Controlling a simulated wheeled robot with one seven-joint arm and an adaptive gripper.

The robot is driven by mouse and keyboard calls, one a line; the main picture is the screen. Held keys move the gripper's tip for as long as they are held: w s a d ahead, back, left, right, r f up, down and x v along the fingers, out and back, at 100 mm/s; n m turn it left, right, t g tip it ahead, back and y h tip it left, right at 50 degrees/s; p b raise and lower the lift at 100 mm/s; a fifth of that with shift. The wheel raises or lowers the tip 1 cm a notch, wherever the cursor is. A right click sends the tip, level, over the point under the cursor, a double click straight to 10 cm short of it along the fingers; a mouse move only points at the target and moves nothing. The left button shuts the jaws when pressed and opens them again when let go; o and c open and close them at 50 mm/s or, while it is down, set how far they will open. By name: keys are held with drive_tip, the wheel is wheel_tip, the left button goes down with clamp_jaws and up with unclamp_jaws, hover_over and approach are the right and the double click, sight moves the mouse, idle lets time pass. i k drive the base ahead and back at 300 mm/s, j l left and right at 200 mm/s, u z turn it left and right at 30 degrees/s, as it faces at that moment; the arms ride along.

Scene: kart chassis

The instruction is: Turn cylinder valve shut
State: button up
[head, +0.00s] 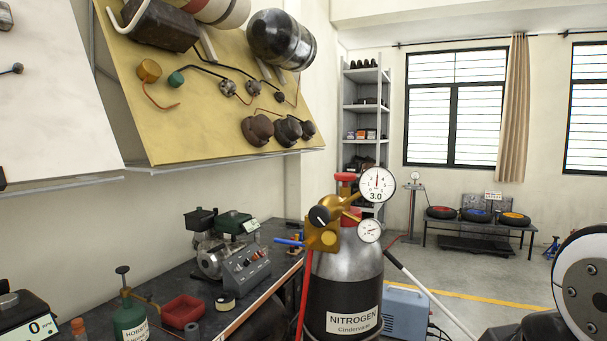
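A nitrogen cylinder (341,285), silver above and black below, stands upright beside the workbench with a label reading NITROGEN. At its top is a red valve handle (346,177); whether it is open or shut cannot be told. A brass regulator (323,232) with a black knob sits in front of the valve and hides part of its stem. The upper gauge (377,186) shows 3.0, and a smaller gauge (369,230) sits below it. My gripper is not in view; only a white and black part of my arm shows at the right edge.
A dark workbench (245,318) on the left holds a grey control box (246,271), a red tray (182,311) and a green bottle (130,318). A red hose (304,295) hangs left of the cylinder. A blue-grey box (405,312) stands behind it.

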sight(345, 177)
drive_tip(key=i+j+u, duration=0.1)
drive_tip(key=i+j, duration=0.6)
drive_tip(key=i, duration=0.05)
